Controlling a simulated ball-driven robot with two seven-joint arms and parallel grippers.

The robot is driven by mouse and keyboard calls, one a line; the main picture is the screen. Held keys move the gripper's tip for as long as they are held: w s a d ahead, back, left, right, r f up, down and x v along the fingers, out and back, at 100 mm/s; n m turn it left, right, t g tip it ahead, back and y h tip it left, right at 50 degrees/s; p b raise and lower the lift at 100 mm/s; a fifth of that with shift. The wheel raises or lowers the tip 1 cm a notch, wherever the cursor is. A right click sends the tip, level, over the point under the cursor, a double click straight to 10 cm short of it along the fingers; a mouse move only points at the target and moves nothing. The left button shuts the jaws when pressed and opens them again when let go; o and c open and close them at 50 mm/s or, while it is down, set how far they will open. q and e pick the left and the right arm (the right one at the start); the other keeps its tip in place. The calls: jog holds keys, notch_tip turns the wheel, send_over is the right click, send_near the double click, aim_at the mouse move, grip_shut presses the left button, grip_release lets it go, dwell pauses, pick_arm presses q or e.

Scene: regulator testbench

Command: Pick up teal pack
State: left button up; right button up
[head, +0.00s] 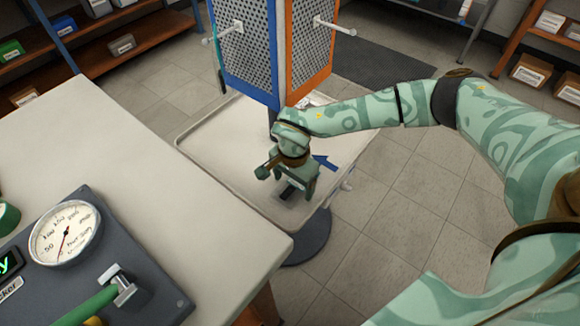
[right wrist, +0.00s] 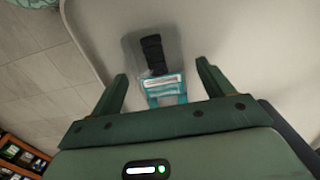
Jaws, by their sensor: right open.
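The teal pack (right wrist: 166,91) lies on the pale tray in the right wrist view, with a white label-like patch at its top. My left gripper is not in view.
The pale tray (head: 210,165) stands under a pegboard stand (head: 247,50) with hooks. A bench (head: 150,130) with a gauge (head: 64,233) is at left. Tiled floor (head: 385,215) is open at right.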

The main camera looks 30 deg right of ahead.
aim_at(294, 186)
jog(key=shift+f, duration=0.35)
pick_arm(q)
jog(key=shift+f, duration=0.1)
pick_arm(e)
jog(key=shift+r, duration=0.15)
jog(key=c, duration=1.1)
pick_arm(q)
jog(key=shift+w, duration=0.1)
